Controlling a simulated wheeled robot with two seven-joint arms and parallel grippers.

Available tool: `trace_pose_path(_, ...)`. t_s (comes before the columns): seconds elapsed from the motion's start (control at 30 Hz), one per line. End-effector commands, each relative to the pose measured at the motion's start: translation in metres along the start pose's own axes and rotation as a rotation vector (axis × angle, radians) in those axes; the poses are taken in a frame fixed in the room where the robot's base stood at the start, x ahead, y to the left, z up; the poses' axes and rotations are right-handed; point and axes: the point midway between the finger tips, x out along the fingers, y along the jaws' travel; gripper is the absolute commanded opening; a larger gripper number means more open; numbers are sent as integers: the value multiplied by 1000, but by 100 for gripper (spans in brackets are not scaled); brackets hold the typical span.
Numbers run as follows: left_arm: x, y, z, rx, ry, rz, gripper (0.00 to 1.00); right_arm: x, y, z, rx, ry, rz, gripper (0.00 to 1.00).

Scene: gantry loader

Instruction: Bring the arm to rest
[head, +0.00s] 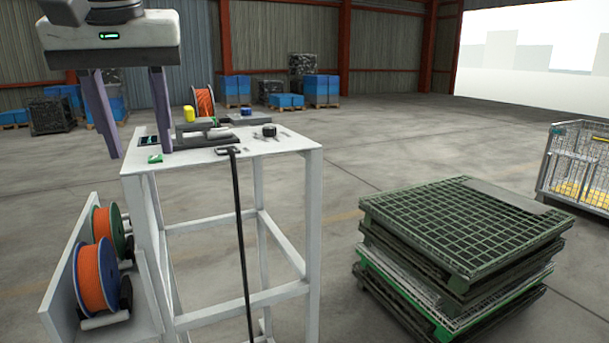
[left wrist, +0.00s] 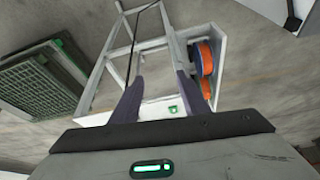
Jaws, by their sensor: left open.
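My left gripper (head: 137,155) hangs at the upper left of the head view, its two dark fingers pointing down and spread apart. Nothing is between the fingers. In the head view it overlaps the left end of a white table (head: 290,143). In the left wrist view the same gripper (left wrist: 168,92) shows both fingers apart, with the white table frame (left wrist: 175,50) beyond them. My right gripper is not in view.
Small items, including a yellow one (head: 189,114) and a black knob (head: 269,131), sit on the table. Cable reels (head: 98,277) stand on a rack at its left. Stacked green mesh pallets (head: 465,225) stand right. A wire cage (head: 580,165) is at the far right. Open floor lies behind.

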Motion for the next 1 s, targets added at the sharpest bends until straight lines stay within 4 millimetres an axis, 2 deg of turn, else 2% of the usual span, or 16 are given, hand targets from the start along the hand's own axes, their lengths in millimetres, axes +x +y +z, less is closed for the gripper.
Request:
trace_pose_path(0.13,39,26,2,77,-12,31,41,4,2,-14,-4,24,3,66)
trace_pose_path(0.27,80,52,8,156,-21,72,41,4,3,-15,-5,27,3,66)
trace_pose_path(0.43,156,102,32,293,-39,177,41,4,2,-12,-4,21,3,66)
trace_pose_path(0.5,190,124,48,349,-44,239,41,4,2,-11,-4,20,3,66)
trace_pose_path(0.7,273,180,105,463,-40,433,41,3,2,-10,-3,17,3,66)
trace_pose_path(0.83,316,205,145,492,-22,558,41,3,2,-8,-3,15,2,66)
trace_pose_path(1.0,362,223,196,479,23,693,41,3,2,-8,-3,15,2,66)
